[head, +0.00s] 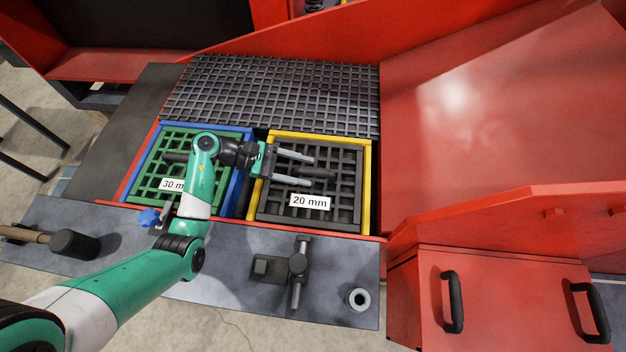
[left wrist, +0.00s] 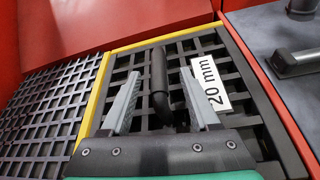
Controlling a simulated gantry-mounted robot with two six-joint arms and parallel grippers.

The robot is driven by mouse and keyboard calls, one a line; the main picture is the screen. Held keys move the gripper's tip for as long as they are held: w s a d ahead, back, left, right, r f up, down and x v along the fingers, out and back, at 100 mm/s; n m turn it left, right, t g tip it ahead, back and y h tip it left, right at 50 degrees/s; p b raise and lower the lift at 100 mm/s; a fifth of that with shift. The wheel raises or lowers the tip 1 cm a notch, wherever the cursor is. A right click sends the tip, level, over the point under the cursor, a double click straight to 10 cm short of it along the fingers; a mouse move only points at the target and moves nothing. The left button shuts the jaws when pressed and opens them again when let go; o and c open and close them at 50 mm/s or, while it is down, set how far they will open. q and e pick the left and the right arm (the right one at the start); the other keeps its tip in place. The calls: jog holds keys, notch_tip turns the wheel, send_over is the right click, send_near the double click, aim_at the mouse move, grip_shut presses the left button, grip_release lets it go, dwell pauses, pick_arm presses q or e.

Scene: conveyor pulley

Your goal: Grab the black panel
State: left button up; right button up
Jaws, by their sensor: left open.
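The black panel (head: 345,187) is a dark square grid labelled "20 mm", lying in a yellow-edged frame right of the green panel. It fills much of the left wrist view (left wrist: 243,113). It has a dark bar handle (left wrist: 159,78). My left gripper (head: 311,172) is open above the panel. In the left wrist view its two grey fingers (left wrist: 161,76) lie on either side of the handle, with visible space between each finger and the handle. I cannot tell how far the fingertips are above the grid. My right gripper is not in view.
A green "30 mm" panel (head: 146,190) in a blue frame lies to the left, partly behind my arm. A grey mesh (head: 270,95) slopes behind. The front ledge holds a hammer (head: 72,243), a dark clamp-like tool (head: 297,265) and a ring (head: 358,299). Red walls rise right.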

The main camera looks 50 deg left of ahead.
aim_at(307, 170)
pick_arm(q)
jog(key=x, duration=0.3)
jog(key=shift+w+d+f, duration=0.1)
jog(key=shift+w+d, duration=0.1)
jog(key=shift+w, duration=0.05)
grip_shut()
jog(key=shift+r, duration=0.2)
dwell(0.9)
